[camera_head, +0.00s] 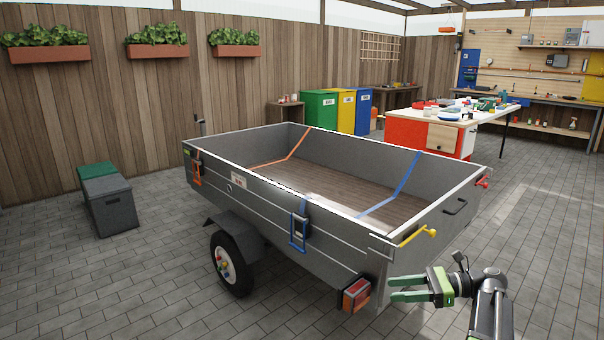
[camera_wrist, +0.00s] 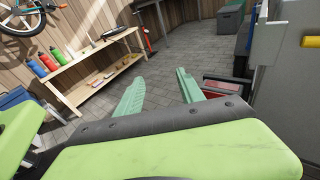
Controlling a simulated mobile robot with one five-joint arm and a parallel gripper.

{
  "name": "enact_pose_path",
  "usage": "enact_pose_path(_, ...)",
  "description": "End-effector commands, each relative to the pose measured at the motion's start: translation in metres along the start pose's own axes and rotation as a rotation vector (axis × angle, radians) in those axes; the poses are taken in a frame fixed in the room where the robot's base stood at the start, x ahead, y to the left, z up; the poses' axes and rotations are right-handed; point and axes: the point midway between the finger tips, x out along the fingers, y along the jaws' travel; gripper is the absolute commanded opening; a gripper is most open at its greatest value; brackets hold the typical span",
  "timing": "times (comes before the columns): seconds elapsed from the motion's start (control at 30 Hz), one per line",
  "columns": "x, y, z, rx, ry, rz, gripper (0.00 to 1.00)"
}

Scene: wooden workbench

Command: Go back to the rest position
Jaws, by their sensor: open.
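My gripper (camera_head: 408,289) is at the lower right in the head view, beside the rear corner of a grey trailer (camera_head: 330,262). Its two green fingers point left and stand apart with nothing between them. In the wrist view the fingers of my gripper (camera_wrist: 160,92) are spread over bare paving. The trailer's red tail light (camera_head: 356,294) is just left of the fingertips in the head view. It also shows in the wrist view (camera_wrist: 226,88), close to the right finger; I cannot tell whether they touch.
A yellow handle (camera_head: 416,236) sticks out from the trailer's rear above my gripper. A wooden shelf (camera_wrist: 95,68) with bottles stands at the left in the wrist view. Paving (camera_head: 545,255) to the right is clear.

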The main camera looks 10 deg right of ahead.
Motion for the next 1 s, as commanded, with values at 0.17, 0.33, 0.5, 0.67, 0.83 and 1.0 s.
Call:
enact_pose_path(0.17, 0.159, 0.034, -0.015, -0.134, 0.225, 0.235, 0.45)
enact_pose_path(0.33, 0.258, 0.082, -0.049, -0.383, 0.450, 0.443, 0.45)
enact_pose_path(0.5, 0.302, 0.121, -0.084, -0.695, 0.647, 0.645, 0.45)
enact_pose_path(0.67, 0.294, 0.130, -0.118, -1.047, 0.838, 0.860, 0.45)
enact_pose_path(0.83, 0.243, 0.106, -0.141, -1.349, 0.993, 1.088, 0.45)
enact_pose_path(1.0, 0.224, 0.088, -0.130, -1.597, 0.957, 1.294, 0.45)
